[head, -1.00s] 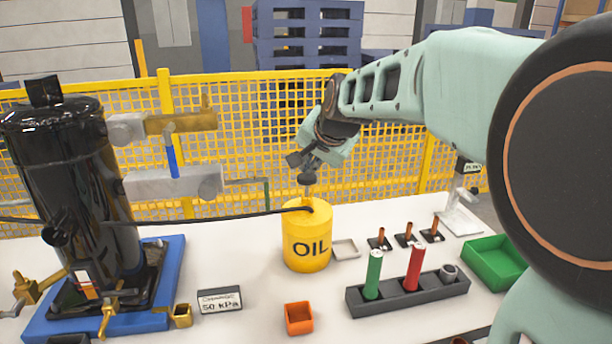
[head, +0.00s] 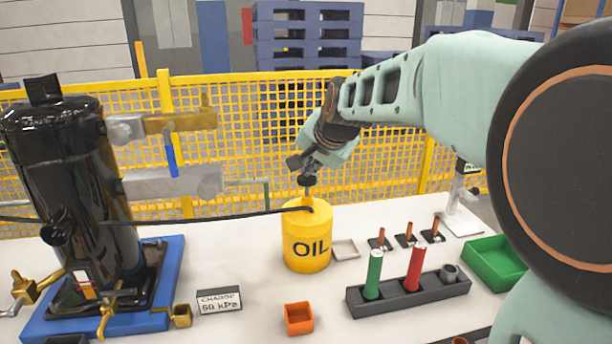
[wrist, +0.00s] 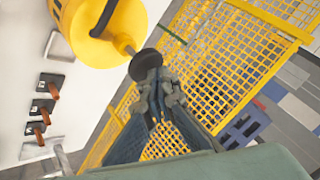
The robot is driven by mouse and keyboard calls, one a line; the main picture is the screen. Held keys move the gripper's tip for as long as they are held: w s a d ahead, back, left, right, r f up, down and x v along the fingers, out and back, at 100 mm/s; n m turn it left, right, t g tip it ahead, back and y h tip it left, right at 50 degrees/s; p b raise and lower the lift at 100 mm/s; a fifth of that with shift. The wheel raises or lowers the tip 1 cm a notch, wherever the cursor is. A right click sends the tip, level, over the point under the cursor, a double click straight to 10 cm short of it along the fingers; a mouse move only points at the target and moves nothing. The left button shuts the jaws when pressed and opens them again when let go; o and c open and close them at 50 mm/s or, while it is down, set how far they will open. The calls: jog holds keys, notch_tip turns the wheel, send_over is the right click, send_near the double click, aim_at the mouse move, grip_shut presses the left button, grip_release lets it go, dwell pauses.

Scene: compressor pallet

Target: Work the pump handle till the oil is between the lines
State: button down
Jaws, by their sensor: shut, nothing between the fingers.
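The yellow oil can (head: 306,240), marked OIL, stands on the white table. A dark round pump knob (head: 307,181) sits on a short rod above its lid. My gripper (head: 304,164) is shut and empty, just above the knob. In the wrist view my gripper's closed fingertips (wrist: 152,72) are at the top of the knob (wrist: 143,65) and appear to touch it. The black compressor tank (head: 65,190) stands at left. A small gauge window (head: 86,291) is low on its front; its oil level is too small to read.
A black hose (head: 220,217) runs from the can leftward. A charge sign (head: 219,300), orange bin (head: 299,319), dark rack (head: 408,293) with red and green cylinders, and green tray (head: 494,262) surround the can. A yellow mesh fence (head: 240,150) stands behind.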

aim_at(309, 179)
jog(key=shift+s+f+b, duration=0.1)
jog(key=shift+f+b, duration=0.85)
jog(key=shift+f, duration=0.55)
dwell(0.7)
jog(key=shift+r, duration=0.15)
jog(key=shift+r+p, duration=1.75)
jog(key=shift+r, duration=0.35)
jog(key=shift+r, duration=0.1)
notch_tip(309, 179, up, 5)
jog(key=p, duration=0.4)
